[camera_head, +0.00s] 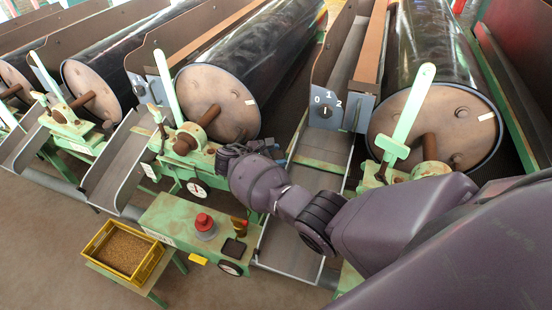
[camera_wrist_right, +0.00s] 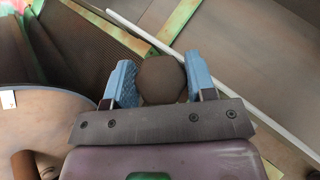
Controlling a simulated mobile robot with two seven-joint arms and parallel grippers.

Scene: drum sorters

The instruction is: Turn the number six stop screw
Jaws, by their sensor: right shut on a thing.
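My right gripper (camera_head: 232,156) reaches from the right to the green machine frame at the foot of the middle drum (camera_head: 217,105). In the right wrist view its two blue fingers (camera_wrist_right: 161,78) stand on either side of a dark round knob (camera_wrist_right: 162,84) and are shut on it. The knob looks like a stop screw head; I can see no number on it. In the head view the knob is hidden by the gripper. My left gripper is not in view.
A green lever (camera_head: 168,88) stands upright left of the gripper. A green bench with a red button (camera_head: 204,222) and a yellow crate of grain (camera_head: 104,232) stand in front. A metal chute (camera_head: 318,166) lies to the right. The right drum (camera_head: 434,128) stands beyond it.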

